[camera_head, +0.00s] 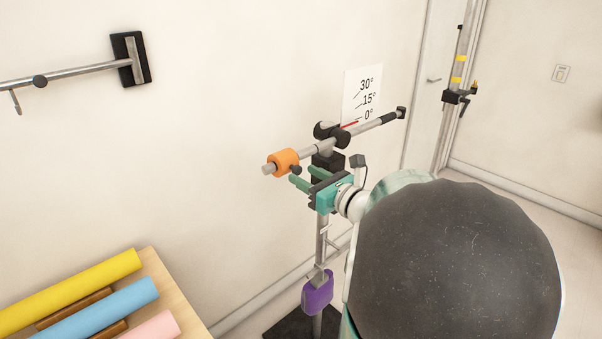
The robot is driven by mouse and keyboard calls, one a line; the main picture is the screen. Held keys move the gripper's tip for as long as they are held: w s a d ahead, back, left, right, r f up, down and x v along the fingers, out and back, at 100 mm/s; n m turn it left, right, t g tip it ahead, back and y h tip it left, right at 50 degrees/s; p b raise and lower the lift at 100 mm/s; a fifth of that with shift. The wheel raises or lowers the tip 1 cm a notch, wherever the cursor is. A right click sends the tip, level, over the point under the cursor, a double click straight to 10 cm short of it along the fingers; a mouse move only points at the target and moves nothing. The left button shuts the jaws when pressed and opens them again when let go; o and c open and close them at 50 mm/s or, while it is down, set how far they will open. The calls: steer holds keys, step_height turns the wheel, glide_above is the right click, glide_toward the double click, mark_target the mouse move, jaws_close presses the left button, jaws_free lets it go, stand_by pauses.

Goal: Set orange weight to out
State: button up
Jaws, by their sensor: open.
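The orange weight (283,161) is a collar around the left part of a grey metal bar (325,147), close to its left end. A small dark knob (296,170) sits at its lower right. The bar is tilted, with its right end higher in the picture, and pivots at a black joint on a stand. My gripper (299,178), teal with green fingers, is open and empty. Its fingers point left, just below the bar and close to the knob. I cannot tell whether they touch it.
An angle card (363,96) marked 30°, 15° and 0° is on the wall behind the bar. A purple weight (318,292) hangs low on the stand. Yellow, blue and pink rolls (110,309) lie on a wooden table at lower left. A wall rail (70,75) is at upper left.

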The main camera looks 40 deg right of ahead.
steer(key=s, duration=1)
steer(key=shift+s+d, duration=0.25)
steer(key=shift+s, duration=0.15)
steer(key=w+a+f+n+g+y, duration=0.2)
steer(key=a+n+g+y, duration=0.15)
steer(key=a+n, duration=0.4)
steer(key=w+a+f+n+g+y, duration=0.1)
steer(key=a+f+n+g+y, duration=0.25)
steer(key=a, duration=0.65)
steer(key=s+a+n+g+h, duration=0.2)
steer(key=a+n, duration=0.4)
steer(key=n, duration=0.6)
steer(key=s+a+n+g+h, duration=0.3)
steer(key=a+n+h, duration=0.2)
steer(key=n, duration=0.7)
steer(key=shift+s+a+n+h, duration=0.3)
steer(key=shift+a+n, duration=0.05)
steer(key=shift+n, duration=0.05)
